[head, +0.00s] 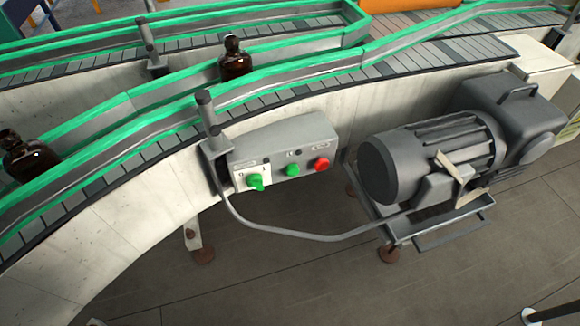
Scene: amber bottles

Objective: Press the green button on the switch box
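The grey switch box (283,141) is mounted on the outer side of the conveyor, near the middle of the head view. Its front carries a green knob (257,183) on a white plate at the left. A round green button (292,170) sits in the middle, and a red button (321,164) sits at the right. All three face me with nothing in front of them. Neither of my grippers shows in the head view.
A curved conveyor (130,215) with green rails carries amber bottles (235,60) behind the box. A grey motor (440,150) stands on a frame to the right. A cable (300,236) loops below the box. The floor (330,285) in front is mostly open.

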